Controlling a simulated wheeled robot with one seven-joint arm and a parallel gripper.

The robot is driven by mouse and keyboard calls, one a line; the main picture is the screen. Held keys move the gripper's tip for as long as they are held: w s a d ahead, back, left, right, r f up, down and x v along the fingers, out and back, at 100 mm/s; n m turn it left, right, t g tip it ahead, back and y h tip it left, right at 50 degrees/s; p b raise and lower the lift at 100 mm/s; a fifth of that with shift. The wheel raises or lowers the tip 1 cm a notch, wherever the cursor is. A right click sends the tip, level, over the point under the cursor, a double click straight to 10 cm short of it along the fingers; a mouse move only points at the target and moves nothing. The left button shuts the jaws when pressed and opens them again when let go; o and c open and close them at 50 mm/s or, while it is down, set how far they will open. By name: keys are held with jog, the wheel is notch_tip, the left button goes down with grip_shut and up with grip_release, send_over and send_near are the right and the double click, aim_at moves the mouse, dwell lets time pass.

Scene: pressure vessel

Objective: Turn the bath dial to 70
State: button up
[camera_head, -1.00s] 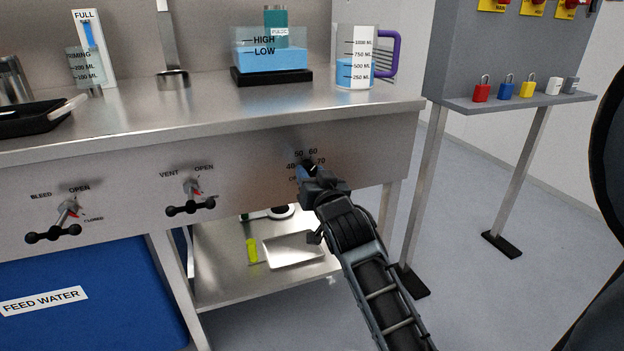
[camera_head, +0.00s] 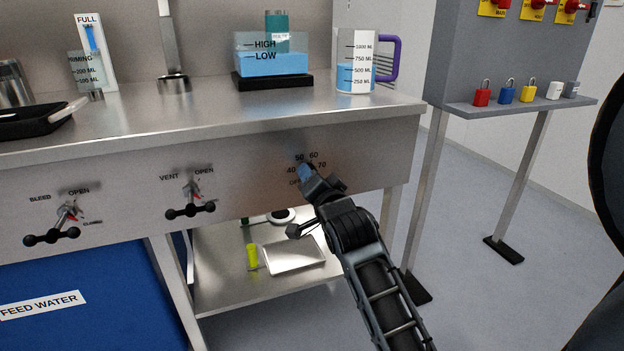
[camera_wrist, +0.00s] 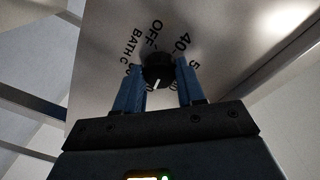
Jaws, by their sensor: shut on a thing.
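The bath dial (camera_wrist: 157,70) is a round black knob with a white pointer line, on the front panel of the steel bench. In the wrist view my gripper (camera_wrist: 159,88) has one blue finger on each side of the dial and is shut on it. The pointer points toward the bottom of that view, away from OFF and 40. The marks near the pointer are partly hidden by the fingers, so the exact reading is unclear. In the head view my gripper (camera_head: 307,174) covers the dial, with marks 40 to 70 around it.
Left of the dial on the same panel are the vent valve (camera_head: 190,208) and the bleed valve (camera_head: 52,236). Above, the bench top holds a measuring jug (camera_head: 356,72) and a water bath (camera_head: 270,62). A lower shelf (camera_head: 230,283) lies beneath the panel.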

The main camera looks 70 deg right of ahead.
jog(key=shift+f, duration=0.1)
dwell(0.3)
jog(key=o, duration=1)
jog(key=shift+o, duration=0.2)
jog(key=p+v, duration=0.1)
jog(key=v, duration=0.6)
jog(key=shift+s+a, duration=0.3)
